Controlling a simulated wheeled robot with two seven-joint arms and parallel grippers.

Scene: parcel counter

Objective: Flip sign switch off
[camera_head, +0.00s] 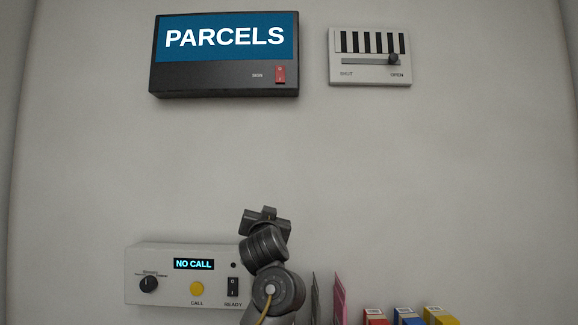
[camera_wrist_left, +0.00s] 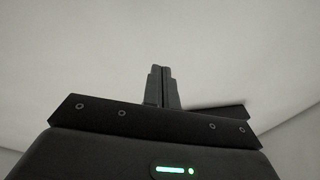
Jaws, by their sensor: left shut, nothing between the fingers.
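The black sign box (camera_head: 225,80) hangs high on the wall with its blue panel lit and reading PARCELS. My right gripper is not in view.
A vent with a slider (camera_head: 369,62) is right of the sign, its knob near OPEN. The white call panel (camera_head: 160,262) shows NO CALL; my arm covers its right end. Pink cards (camera_head: 340,298) and coloured boxes (camera_head: 409,316) stand lower right. Wall between gripper and sign is clear.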

